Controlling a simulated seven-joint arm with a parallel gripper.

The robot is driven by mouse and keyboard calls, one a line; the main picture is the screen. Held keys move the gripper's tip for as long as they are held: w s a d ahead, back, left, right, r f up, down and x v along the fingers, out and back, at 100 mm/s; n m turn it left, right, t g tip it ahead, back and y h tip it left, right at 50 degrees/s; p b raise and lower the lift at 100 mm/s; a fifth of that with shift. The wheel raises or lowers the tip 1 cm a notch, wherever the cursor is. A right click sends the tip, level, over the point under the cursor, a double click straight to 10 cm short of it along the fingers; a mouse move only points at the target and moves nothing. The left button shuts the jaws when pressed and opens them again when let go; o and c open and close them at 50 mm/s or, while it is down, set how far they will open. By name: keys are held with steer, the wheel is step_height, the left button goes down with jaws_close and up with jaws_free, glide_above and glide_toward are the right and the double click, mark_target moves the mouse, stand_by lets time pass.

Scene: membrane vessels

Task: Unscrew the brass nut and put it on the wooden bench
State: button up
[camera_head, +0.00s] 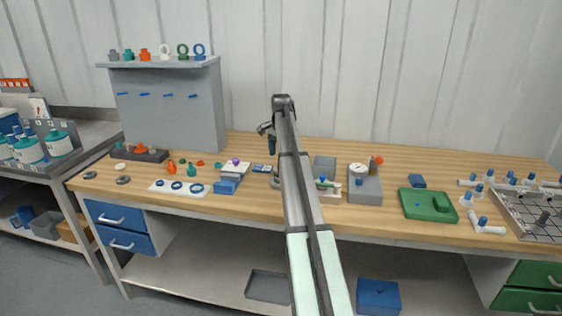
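The wooden bench (240,207) runs across the picture. My arm reaches over its middle, and my gripper (268,134) hangs small and dark at the far end, above the back part of the bench. Whether its fingers are open or shut is too small to tell. I cannot make out the brass nut for certain. A small brownish upright part (373,167) with an orange piece stands on a grey block (366,190) right of my arm. My arm hides a strip of the bench middle and parts of the fittings there.
A grey panel with a shelf (172,100) of several fittings stands at the back left. A white mat (162,187) holds several rings. A green tray (428,205) and a rack (535,218) with white-and-blue fittings lie to the right. The back right bench is mostly clear.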

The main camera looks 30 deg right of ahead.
steer(key=m, duration=0.4)
steer(key=shift+m, duration=0.4)
steer(key=m, duration=0.4)
steer(key=shift+f+m, duration=0.25)
steer(key=shift+m, duration=0.15)
steer(key=shift+f, duration=1.4)
steer(key=shift+c, duration=0.4)
jaws_close()
steer(key=n, duration=0.6)
steer(key=shift+n, duration=0.4)
steer(key=n, duration=0.6)
steer(key=shift+r+n, duration=0.1)
steer(key=shift+n, duration=0.3)
